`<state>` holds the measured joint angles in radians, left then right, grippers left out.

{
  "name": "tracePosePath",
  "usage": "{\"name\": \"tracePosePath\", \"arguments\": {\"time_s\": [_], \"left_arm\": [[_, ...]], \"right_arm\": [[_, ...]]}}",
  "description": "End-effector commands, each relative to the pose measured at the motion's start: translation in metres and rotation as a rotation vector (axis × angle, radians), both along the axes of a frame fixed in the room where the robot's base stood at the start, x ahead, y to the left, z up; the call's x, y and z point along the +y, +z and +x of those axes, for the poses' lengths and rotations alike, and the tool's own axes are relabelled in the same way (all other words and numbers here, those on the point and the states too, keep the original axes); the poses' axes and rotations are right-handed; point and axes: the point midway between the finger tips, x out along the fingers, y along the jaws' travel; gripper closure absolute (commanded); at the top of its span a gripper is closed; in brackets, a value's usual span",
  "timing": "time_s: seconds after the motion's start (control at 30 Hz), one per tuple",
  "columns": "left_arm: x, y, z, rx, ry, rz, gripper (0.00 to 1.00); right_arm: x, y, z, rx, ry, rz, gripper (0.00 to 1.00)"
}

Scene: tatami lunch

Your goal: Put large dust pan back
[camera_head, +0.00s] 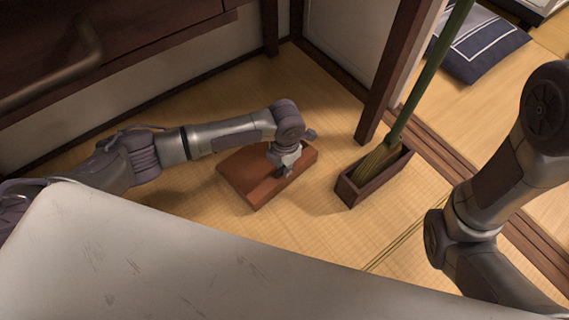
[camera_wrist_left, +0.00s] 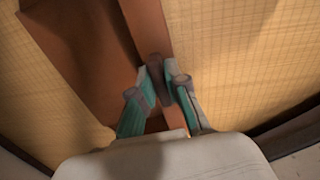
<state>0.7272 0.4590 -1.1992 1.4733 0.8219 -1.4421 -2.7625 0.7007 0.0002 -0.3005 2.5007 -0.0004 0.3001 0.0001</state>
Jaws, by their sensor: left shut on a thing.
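The large dust pan (camera_head: 240,178) is a flat reddish-brown wooden piece on or just above the tatami floor, left of the broom box in the head view. My left gripper (camera_head: 284,165) reaches down over its right part and is shut on it. In the left wrist view the broad pan (camera_wrist_left: 80,45) fills the upper left, and my left gripper's fingers (camera_wrist_left: 166,88) close on a raised brown strip of it. The fingers hide part of this strip. I cannot tell whether the pan touches the floor. My right arm shows at the right, but its gripper is out of view.
A dark wooden box (camera_head: 378,183) holds an upright, leaning broom (camera_head: 381,158) with a green handle. A wooden post (camera_head: 388,90) stands behind it. A dark cabinet (camera_head: 120,35) borders the back left. A blue cushion (camera_head: 480,45) lies beyond the threshold.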

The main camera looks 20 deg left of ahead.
Motion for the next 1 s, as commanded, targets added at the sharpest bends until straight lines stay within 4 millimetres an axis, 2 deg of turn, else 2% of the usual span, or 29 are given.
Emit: {"name": "tracePosePath", "arguments": {"time_s": [0.1, 0.13, 0.3, 0.67, 0.77, 1.0], "left_arm": [[0.0, 0.001, 0.0, -0.001, 0.0, -0.001, 1.0], [0.0, 0.001, 0.0, -0.001, 0.0, -0.001, 0.83], [0.0, 0.0, 0.0, 0.0, 0.0, 0.0, 0.57], [0.0, 0.005, 0.0, 0.0, 0.001, 0.0, 0.57], [0.0, 0.018, 0.001, -0.002, 0.0, -0.001, 0.57], [-0.001, 0.07, 0.0, -0.004, -0.001, -0.001, 0.57]], "right_arm": [[0.0, 0.0, 0.0, 0.0, 0.0, 0.0, 0.6], [0.0, 0.0, 0.0, 0.0, 0.0, 0.0, 0.6], [0.0, 0.0, 0.0, 0.0, 0.0, 0.0, 0.6], [0.0, 0.0, 0.002, 0.004, -0.001, 0.001, 0.6], [0.0, 0.0, 0.001, 0.003, 0.0, 0.001, 0.6], [0.0, 0.0, 0.001, 0.002, 0.0, 0.0, 0.6]]}}
